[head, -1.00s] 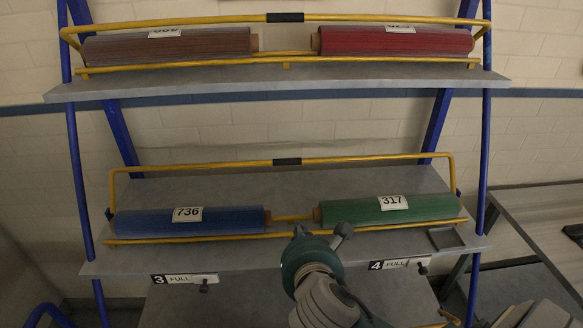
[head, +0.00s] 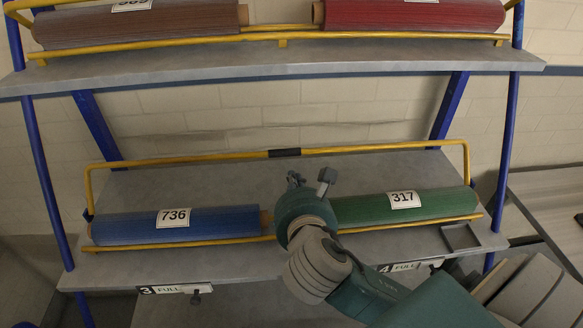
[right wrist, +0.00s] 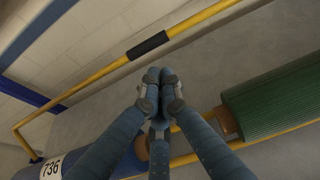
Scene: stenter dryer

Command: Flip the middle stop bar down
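The middle stop bar (head: 370,149) is a yellow tube with a black grip (head: 284,153) at its centre. It stands raised above the rolls of the middle shelf (head: 225,187). In the right wrist view the bar (right wrist: 110,67) and its black grip (right wrist: 148,46) cross the upper part. My right gripper (head: 295,180) is over the middle shelf, just below the grip in the picture and between the blue and green rolls. In the right wrist view its fingers (right wrist: 161,82) are together with nothing between them, apart from the bar. My left gripper is out of view.
The blue roll 736 (head: 190,224) and green roll 317 (head: 405,206) lie behind a yellow front rail (head: 180,244). The upper shelf (head: 270,60) holds a brown roll (head: 140,27) and a red roll (head: 415,14). A small grey tray (head: 460,238) sits at the middle shelf's right front.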

